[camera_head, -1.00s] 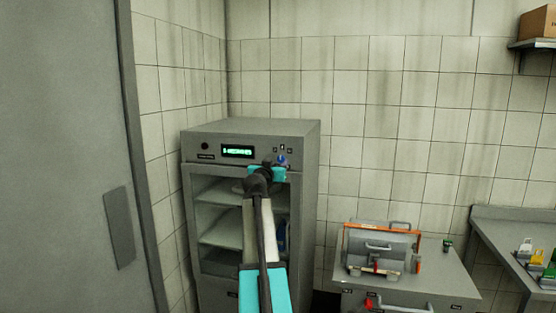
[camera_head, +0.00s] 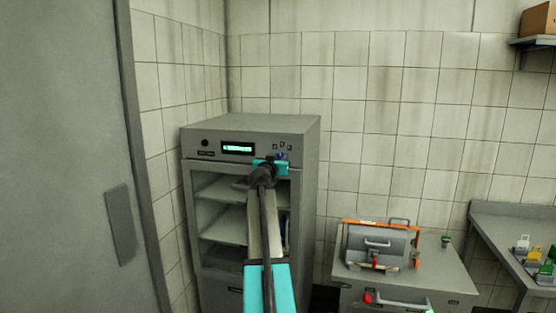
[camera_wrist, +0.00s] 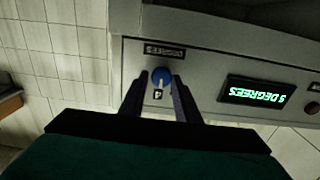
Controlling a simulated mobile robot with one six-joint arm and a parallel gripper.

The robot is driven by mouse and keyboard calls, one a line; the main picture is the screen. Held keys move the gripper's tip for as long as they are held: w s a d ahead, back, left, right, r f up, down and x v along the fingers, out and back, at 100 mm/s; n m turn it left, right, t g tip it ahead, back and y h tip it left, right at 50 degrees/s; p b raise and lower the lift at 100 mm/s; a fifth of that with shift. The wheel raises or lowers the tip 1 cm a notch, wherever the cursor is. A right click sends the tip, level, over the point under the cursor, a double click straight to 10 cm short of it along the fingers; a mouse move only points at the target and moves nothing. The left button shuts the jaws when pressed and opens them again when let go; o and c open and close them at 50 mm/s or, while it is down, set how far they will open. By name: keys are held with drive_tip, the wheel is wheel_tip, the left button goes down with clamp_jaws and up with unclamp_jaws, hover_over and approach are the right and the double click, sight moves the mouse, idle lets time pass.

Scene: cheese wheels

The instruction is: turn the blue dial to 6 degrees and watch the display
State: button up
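The blue dial (camera_wrist: 161,77) sits on the grey cabinet's control panel, under a small dark label in the wrist view. In the head view the dial (camera_head: 281,156) shows just past my gripper (camera_head: 275,161). In the wrist view my gripper (camera_wrist: 161,82) has one dark finger on each side of the dial, with slim gaps between them and the dial. The fingers look open around it, not pressed on it. The lit green display (camera_wrist: 257,92) appears upside down in the wrist view and seems to read 5 DEGREES. In the head view the display (camera_head: 238,148) is too small to read.
The grey cabinet (camera_head: 309,190) has shelves behind its front. A workbench (camera_head: 500,222) stands farther right. A grey door (camera_head: 70,160) is at left.

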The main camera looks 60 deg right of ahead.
drive_tip(key=c, duration=0.5)
drive_tip(key=shift+a, duration=0.25)
drive_tip(key=shift+r, duration=0.2)
drive_tip(key=shift+s+d, duration=0.2)
drive_tip(key=shift+d, duration=0.05)
idle(0.5)
